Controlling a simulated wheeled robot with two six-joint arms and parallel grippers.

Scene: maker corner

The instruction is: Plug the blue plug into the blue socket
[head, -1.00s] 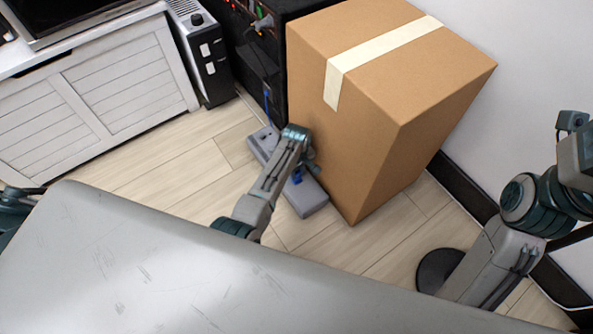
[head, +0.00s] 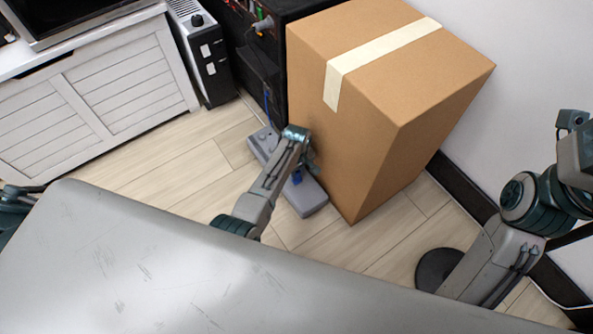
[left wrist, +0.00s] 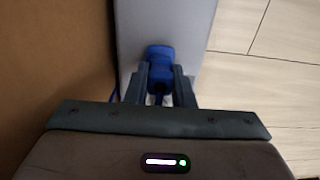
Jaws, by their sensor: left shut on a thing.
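My left gripper (left wrist: 160,70) is shut on the blue plug (left wrist: 160,76), which shows between its two fingers in the left wrist view. Straight ahead of the plug is the blue socket (left wrist: 160,52) on the grey power strip (left wrist: 135,25). Plug and socket line up and look to be touching; I cannot tell how far the plug is in. In the head view the strip (head: 310,202) lies on the floor, with a blue patch of the socket (head: 297,177) beside my left forearm. My left gripper (head: 311,163) is mostly hidden there. My right gripper is not visible.
A large cardboard box (head: 400,90) stands close to the right of the strip and gripper. A black rack (head: 270,50) with cables stands behind. A white cabinet (head: 100,90) and a heater (head: 203,50) are at the left. The floor (head: 150,175) left of the strip is clear.

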